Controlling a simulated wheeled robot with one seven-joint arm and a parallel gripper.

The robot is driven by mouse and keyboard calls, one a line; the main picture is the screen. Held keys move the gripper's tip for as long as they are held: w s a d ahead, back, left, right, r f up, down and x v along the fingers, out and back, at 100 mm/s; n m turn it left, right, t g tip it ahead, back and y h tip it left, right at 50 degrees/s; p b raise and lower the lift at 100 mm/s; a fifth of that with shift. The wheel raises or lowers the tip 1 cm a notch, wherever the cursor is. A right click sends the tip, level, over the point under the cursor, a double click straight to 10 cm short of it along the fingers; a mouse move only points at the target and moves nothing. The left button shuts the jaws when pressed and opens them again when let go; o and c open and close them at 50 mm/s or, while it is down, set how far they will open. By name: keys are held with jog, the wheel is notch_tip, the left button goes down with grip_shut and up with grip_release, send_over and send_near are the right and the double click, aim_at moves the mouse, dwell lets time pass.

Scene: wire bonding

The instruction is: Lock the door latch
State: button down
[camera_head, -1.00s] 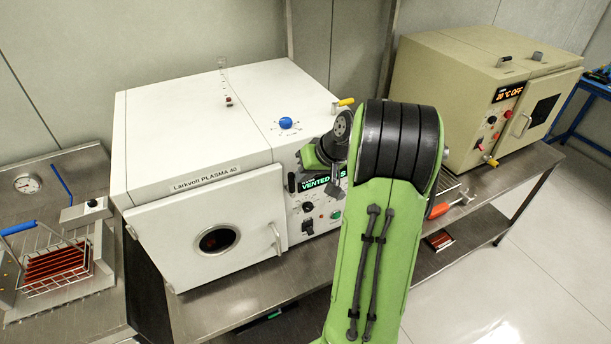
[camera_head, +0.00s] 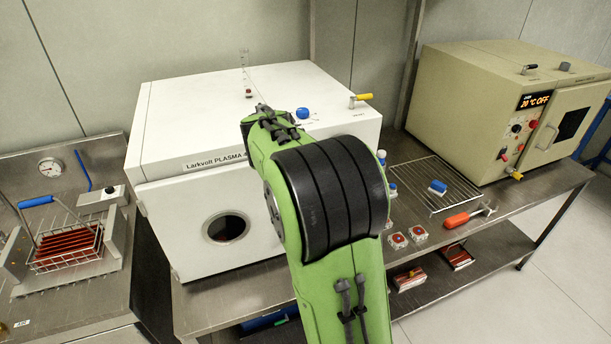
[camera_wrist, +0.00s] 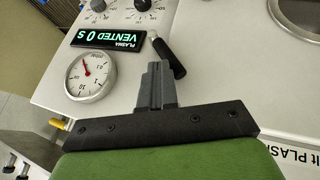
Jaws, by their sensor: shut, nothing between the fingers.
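The plasma machine (camera_head: 165,110) stands on the steel bench, its white door (camera_head: 180,245) with a round window looking closed, or nearly so. In the wrist view, a black-gripped lever (camera_wrist: 168,57), which looks like the latch, sits on the machine's front between the display and the door side. It lies slanted in that picture. My gripper (camera_wrist: 158,68) is shut and empty, its grey fingertips close to the lever; I cannot tell whether they touch it. In the head view my arm hides the gripper, the lever and the door's right edge.
The wrist view shows the green VENTED 0 S display (camera_wrist: 110,40), a gauge (camera_wrist: 90,76) and knobs. On the bench right are a wire rack (camera_head: 425,185) and an orange-handled tool (camera_head: 465,216). A beige oven (camera_head: 470,110) stands beyond. A wire basket (camera_head: 65,245) is at left.

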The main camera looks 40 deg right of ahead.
jog(key=w+a+f+n+g+h+b, duration=0.1)
jog(key=a+f+n+h, duration=0.1)
jog(key=a+f+h, duration=0.2)
jog(key=h, duration=0.2)
jog(key=shift+w+f+h, duration=0.15)
jog(key=shift+f+h, duration=0.2)
jog(key=shift+h, duration=0.05)
jog(key=shift+a+f, duration=0.15)
jog(key=shift+f, duration=0.05)
dwell(0.5)
jog(key=shift+r, duration=0.1)
jog(key=d+r+p+v, duration=0.1)
jog(key=r+p+v, duration=0.1)
jog(key=v, duration=1)
jog(key=shift+r+p, duration=0.15)
jog(key=shift+p, duration=0.75)
jog(key=shift+d, duration=0.15)
